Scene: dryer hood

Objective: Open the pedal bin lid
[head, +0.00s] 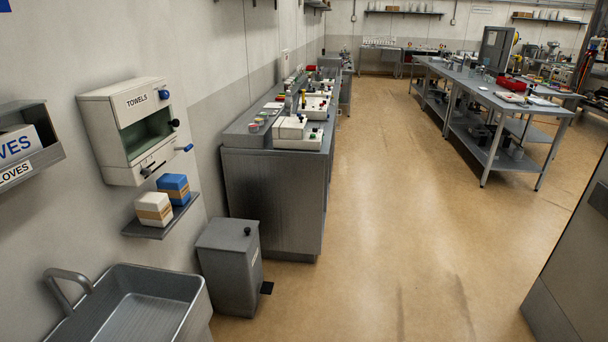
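The pedal bin (233,281) is a grey box on the floor against the left wall, between the sink and the grey cabinet. Its lid (228,234) is closed and flat, with a small black knob (247,231) near the right edge. A black pedal (267,288) sticks out low on its right side. Neither of my grippers shows in the head view.
A metal sink (187,316) stands in front of the bin, at lower left. A towel dispenser (107,137) and a shelf (164,219) with two boxes hang above. A grey cabinet (270,195) stands behind the bin. The floor (390,230) to the right is clear.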

